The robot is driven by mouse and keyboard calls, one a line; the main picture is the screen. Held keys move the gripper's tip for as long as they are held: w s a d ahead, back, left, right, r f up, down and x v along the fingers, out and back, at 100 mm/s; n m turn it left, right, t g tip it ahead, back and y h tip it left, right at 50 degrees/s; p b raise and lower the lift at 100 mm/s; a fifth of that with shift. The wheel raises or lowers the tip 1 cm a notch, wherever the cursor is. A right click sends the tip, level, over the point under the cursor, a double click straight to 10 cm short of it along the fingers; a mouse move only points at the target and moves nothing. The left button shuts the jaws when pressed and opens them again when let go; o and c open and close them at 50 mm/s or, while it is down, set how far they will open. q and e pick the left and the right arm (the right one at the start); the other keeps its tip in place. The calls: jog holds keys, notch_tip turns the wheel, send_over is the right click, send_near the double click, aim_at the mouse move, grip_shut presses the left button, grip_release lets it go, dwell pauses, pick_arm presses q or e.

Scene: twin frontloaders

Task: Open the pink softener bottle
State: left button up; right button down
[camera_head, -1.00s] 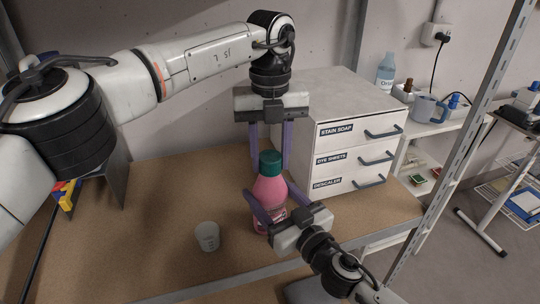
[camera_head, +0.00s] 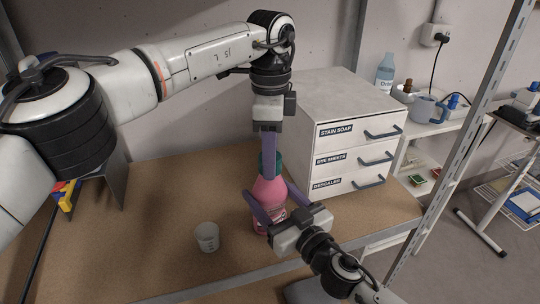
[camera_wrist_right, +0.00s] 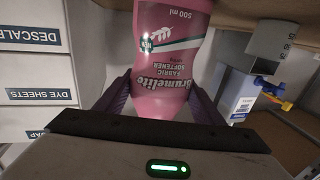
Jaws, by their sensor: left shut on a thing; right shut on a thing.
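The pink softener bottle (camera_head: 270,191) stands upright on the brown shelf top, and its label shows in the right wrist view (camera_wrist_right: 172,70). Its green cap (camera_head: 279,163) is partly hidden behind the finger of my left gripper (camera_head: 269,156). My left gripper points straight down from above, seen edge-on, and is shut on the cap. My right gripper (camera_head: 268,213) comes in from the front right and is shut on the bottle's body. Its purple fingers sit on both sides of the body in the right wrist view (camera_wrist_right: 160,97).
A white drawer unit (camera_head: 310,153) with labelled drawers stands close behind and right.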

pick_arm(q)
jog(key=shift+r, duration=0.1)
dwell(0.3)
jog(key=shift+r, duration=1)
jog(key=shift+r, duration=2)
pick_arm(e)
jog(key=shift+c, duration=2)
grip_release()
